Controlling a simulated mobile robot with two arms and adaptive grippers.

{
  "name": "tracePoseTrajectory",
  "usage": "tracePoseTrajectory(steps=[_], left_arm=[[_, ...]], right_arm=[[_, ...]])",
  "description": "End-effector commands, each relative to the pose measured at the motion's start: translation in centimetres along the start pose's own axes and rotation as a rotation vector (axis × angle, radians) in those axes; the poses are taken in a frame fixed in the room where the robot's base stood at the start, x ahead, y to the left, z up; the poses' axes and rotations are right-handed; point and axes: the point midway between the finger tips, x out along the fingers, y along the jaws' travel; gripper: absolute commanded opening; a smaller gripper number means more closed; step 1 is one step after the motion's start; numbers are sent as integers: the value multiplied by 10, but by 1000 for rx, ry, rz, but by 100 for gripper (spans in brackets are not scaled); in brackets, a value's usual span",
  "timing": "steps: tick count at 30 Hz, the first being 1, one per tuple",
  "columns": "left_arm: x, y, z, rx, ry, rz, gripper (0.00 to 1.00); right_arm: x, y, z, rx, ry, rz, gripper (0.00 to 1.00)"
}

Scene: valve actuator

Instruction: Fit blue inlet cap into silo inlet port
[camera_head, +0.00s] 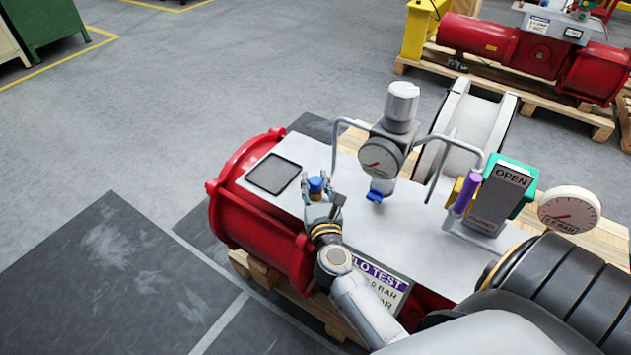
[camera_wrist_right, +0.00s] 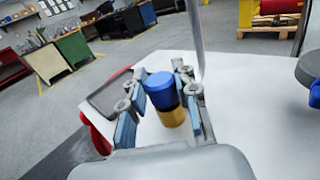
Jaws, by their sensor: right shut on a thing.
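The blue cap (camera_head: 316,185) is between the fingers of my right gripper (camera_head: 319,188), above the left part of the grey top plate. In the right wrist view, the blue cap (camera_wrist_right: 160,87) has a brass-coloured part (camera_wrist_right: 172,116) below it. The fingers of my right gripper (camera_wrist_right: 160,95) stand on both sides and are shut on it. I cannot tell whether the brass part belongs to the cap or is a port under it. I cannot make out the silo inlet port for certain. My left gripper is not in view.
The grey top plate (camera_head: 400,235) bears a dark square pad (camera_head: 273,174), a gauge (camera_head: 380,158) with a blue fitting (camera_head: 377,193) below it, and bent grey pipes (camera_head: 336,140). A purple-handled lever (camera_head: 466,193) and another gauge (camera_head: 569,210) are to the right.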

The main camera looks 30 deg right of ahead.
Motion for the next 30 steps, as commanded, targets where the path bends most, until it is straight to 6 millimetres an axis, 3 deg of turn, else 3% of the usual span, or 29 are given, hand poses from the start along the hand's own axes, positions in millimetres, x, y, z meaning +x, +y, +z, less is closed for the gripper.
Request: tracePoseTrajectory(steps=[4, 5, 8, 20, 30], left_arm=[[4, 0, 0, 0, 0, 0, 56], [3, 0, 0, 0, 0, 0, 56], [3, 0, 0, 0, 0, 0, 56], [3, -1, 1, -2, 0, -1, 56], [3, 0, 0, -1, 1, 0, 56]], right_arm=[[0, 0, -5, 0, 0, 0, 0], [0, 0, -3, 0, 0, 0, 36], [0, 0, -3, 0, 0, 0, 56], [-6, 0, -4, 1, 3, 0, 56], [-72, 0, -5, -1, 5, 0, 56]])
